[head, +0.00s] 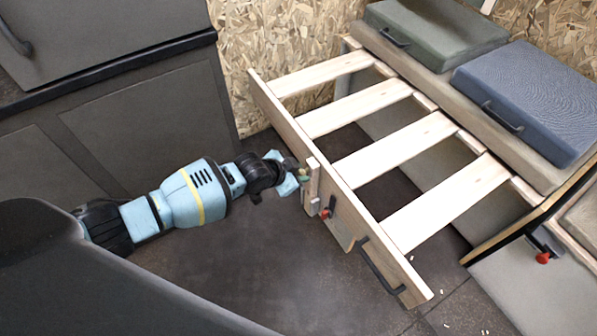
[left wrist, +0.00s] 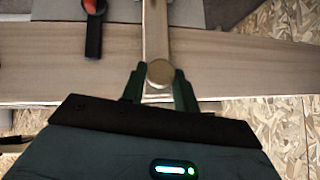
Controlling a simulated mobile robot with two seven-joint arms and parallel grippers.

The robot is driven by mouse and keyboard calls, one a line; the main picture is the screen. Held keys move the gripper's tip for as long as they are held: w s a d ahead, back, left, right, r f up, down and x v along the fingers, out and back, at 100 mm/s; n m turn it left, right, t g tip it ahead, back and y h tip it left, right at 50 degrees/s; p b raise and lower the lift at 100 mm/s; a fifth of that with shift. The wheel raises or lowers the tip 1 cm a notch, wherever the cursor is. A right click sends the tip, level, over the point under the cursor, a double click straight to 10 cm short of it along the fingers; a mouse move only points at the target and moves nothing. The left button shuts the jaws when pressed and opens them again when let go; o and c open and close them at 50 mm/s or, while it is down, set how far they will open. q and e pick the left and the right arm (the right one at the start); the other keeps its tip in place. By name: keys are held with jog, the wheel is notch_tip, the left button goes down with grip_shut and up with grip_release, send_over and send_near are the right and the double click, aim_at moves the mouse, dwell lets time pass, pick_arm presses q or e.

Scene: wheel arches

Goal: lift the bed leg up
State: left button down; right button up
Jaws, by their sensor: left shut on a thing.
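The slatted wooden bed frame (head: 345,200) is pulled out, with a long front board. The bed leg (head: 314,186) is a short light wooden piece at the outer face of that board, left of its middle. My left gripper (head: 300,174) is at the leg from the left. In the left wrist view my left gripper (left wrist: 160,84) is shut on a round wooden knob (left wrist: 160,72), which sits over the leg's wooden strip (left wrist: 155,35). The fingers are on either side of the knob. My right gripper is not in view.
A red-tipped latch (head: 325,213) is close to the leg, and a black handle (head: 380,268) is further along the front board. Cushions (head: 530,95) lie on the bench behind the slats. Dark cabinets (head: 150,130) stand at the left. The floor (head: 270,260) before the frame is clear.

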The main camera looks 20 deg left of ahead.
pick_arm(q)
jog(key=c, duration=1.3)
grip_release()
jog(key=shift+w+r, duration=0.15)
jog(key=shift+r, duration=0.15)
jog(key=shift+c, duration=0.2)
jog(key=shift+o, duration=1.4)
jog(key=shift+f, duration=0.1)
jog(key=p+v, duration=0.3)
jog(key=v, duration=0.5)
jog(key=shift+p, duration=0.3)
jog(key=shift+f, duration=0.1)
